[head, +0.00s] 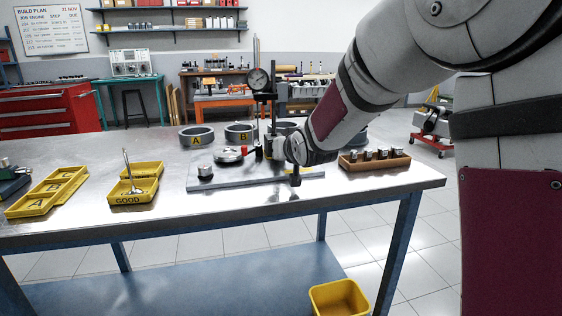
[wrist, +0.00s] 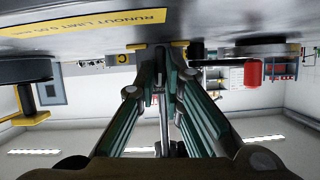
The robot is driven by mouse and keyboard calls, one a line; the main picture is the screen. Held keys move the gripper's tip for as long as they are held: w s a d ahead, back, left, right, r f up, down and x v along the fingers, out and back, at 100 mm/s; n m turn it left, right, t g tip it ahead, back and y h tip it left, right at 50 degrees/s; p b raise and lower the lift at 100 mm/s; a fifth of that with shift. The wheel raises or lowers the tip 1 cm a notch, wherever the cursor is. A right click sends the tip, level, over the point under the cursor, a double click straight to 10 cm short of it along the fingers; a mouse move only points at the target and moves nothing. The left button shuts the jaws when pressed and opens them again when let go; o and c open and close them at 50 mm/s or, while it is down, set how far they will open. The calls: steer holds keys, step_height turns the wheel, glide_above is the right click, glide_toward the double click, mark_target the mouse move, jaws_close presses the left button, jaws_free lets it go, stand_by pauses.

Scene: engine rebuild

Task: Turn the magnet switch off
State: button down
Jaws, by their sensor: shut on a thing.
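My gripper (wrist: 161,68) is shut on a small dark part low over the plate, beside yellow edging. The contact is too small and dark to tell whether that part is the magnet switch. In the head view my wrist hides most of the gripper. A stand with a round dial gauge (head: 259,79) rises from the grey plate (head: 230,183), just left of my wrist. A small red cylinder (head: 243,150) stands near the stand's foot. It also shows in the wrist view (wrist: 252,73), right of my fingers and apart from them.
The plate carries a yellow runout label (wrist: 105,33). Rings marked A (head: 197,143) and B (head: 239,140) stand behind it. A wooden block with metal parts (head: 374,163) is at the right, a yellow GOOD tray (head: 133,199) at the left. The table's front is clear.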

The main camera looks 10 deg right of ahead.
steer(key=shift+a+n+b, duration=0.1)
steer(key=shift+n+b, duration=0.2)
steer(key=shift+b, duration=0.3)
steer(key=c, duration=1.9)
jaws_free()
steer(key=v, duration=1.2)
steer(key=shift+a, duration=0.15)
